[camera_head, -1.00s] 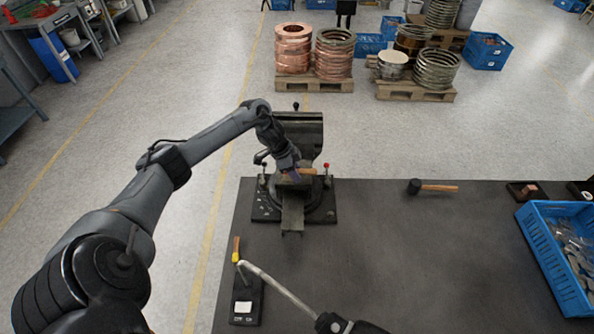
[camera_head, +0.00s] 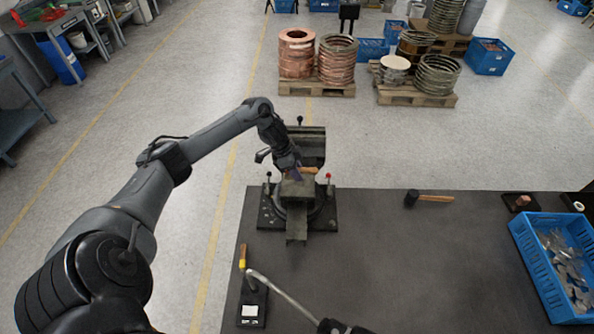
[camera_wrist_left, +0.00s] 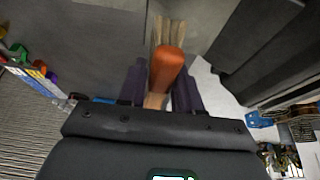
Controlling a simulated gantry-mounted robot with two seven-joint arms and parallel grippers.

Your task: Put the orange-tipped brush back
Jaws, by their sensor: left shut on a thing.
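My left gripper (camera_head: 294,172) is over the dark bench vise (camera_head: 310,150), near its jaws. It is shut on the orange-tipped brush (camera_head: 309,170), whose wooden part shows just right of the fingers in the head view. Whether the brush touches the vise cannot be told. My right gripper is not in view.
A yellow-tipped wooden-handled tool (camera_head: 243,257) lies by a black stand (camera_head: 252,300) with a bent grey rod. A mallet (camera_head: 430,198) and a blue crate (camera_head: 537,290) of metal parts are on the right. The table middle is clear.

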